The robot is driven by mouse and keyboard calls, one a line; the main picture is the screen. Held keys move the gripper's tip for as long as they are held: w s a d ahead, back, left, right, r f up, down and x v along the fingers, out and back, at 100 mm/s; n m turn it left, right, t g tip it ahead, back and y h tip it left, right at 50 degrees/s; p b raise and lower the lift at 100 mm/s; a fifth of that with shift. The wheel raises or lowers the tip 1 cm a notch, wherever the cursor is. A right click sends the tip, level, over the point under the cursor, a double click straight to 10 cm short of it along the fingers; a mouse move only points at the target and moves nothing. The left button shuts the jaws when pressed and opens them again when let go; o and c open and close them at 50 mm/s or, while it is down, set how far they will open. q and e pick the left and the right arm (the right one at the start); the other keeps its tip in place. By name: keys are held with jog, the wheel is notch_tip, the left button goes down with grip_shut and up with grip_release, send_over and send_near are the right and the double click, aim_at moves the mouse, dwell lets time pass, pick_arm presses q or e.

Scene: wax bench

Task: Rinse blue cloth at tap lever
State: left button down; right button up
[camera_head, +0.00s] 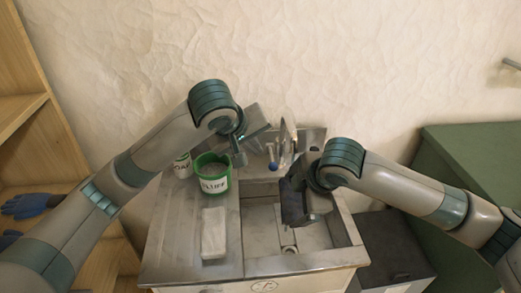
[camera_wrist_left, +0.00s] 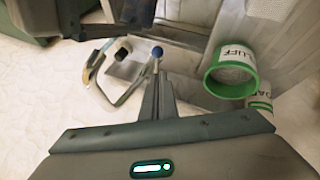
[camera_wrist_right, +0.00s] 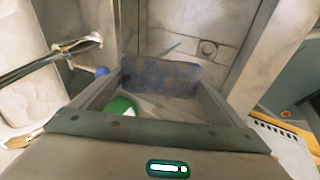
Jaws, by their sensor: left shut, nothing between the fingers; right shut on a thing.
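The blue cloth (camera_wrist_right: 160,76), darkened with brownish patches, is held between the fingers of my right gripper (camera_wrist_right: 160,85). In the head view my right gripper (camera_head: 298,208) is over the sink basin (camera_head: 314,238); the cloth is hard to make out there. The tap lever has a blue knob (camera_head: 272,166), also in the left wrist view (camera_wrist_left: 157,52), beside the curved metal spout (camera_wrist_left: 122,96). My left gripper (camera_head: 240,158) is shut and empty; its fingertips (camera_wrist_left: 156,75) are close to the lever. Contact with it cannot be told.
A green tub (camera_head: 214,185) with a white label stands left of the basin, with a second labelled tub (camera_head: 182,168) behind it. A pale block (camera_head: 214,232) lies on the left counter. A wooden shelf (camera_head: 25,105) is left, a green cabinet (camera_head: 470,150) right.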

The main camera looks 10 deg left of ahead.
pick_arm(q)
jog(key=shift+s+v, duration=0.25)
jog(key=shift+v, duration=1.45)
jog(key=shift+d+f, duration=0.1)
jog(key=shift+f, duration=0.05)
